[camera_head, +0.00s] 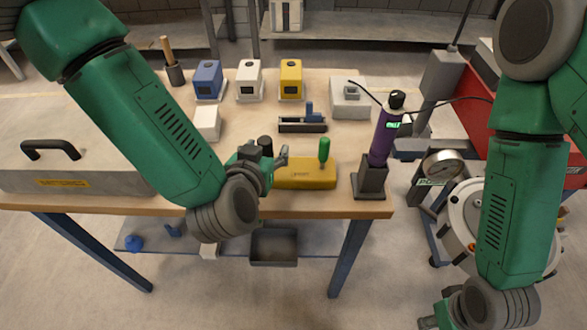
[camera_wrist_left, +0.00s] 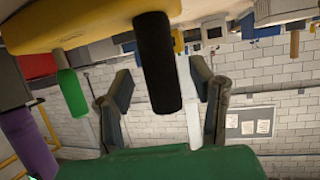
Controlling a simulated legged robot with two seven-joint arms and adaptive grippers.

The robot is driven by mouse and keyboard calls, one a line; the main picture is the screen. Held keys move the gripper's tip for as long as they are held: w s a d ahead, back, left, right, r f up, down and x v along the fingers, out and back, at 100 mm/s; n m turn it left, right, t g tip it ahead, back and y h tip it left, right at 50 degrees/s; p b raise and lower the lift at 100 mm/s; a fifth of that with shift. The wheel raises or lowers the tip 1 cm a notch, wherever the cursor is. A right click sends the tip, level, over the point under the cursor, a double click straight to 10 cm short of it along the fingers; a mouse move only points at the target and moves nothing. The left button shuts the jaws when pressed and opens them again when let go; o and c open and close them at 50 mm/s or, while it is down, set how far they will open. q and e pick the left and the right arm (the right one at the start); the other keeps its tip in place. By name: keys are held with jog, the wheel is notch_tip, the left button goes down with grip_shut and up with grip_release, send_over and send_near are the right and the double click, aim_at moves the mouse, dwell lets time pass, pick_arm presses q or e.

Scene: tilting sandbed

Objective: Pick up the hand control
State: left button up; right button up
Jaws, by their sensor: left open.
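A yellow block (camera_head: 308,175) lies at the front edge of the table, with a green grip (camera_head: 324,150) on its right part and a black grip (camera_head: 265,145) near its left end. A purple handset (camera_head: 382,135) with a small green display stands upright in a dark holder (camera_head: 371,183) to its right. Which one is the hand control is not clear. My left gripper (camera_head: 270,163) is open at the block's left end. In the left wrist view, the black grip (camera_wrist_left: 157,62) shows between the open fingers (camera_wrist_left: 163,105), touching neither visibly. My right gripper (camera_head: 432,321) is low at the bottom edge, its fingers mostly cut off.
Blue (camera_head: 207,80), white (camera_head: 249,79) and yellow (camera_head: 291,79) boxes stand along the back of the table. A blue-handled tool (camera_head: 303,122) lies behind the yellow block. A grey case (camera_head: 70,180) is at left. A gauge (camera_head: 443,167) and drum machine stand right of the table.

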pick_arm(q)
jog(key=shift+w+a+f, duration=0.1)
jog(key=shift+w, duration=0.1)
grip_shut()
notch_tip(320, 180, up, 10)
jog(key=shift+r+p, duration=0.1)
jog(key=shift+p, duration=0.7)
jog(key=shift+f+b, duration=3)
jog(key=shift+f, duration=1.85)
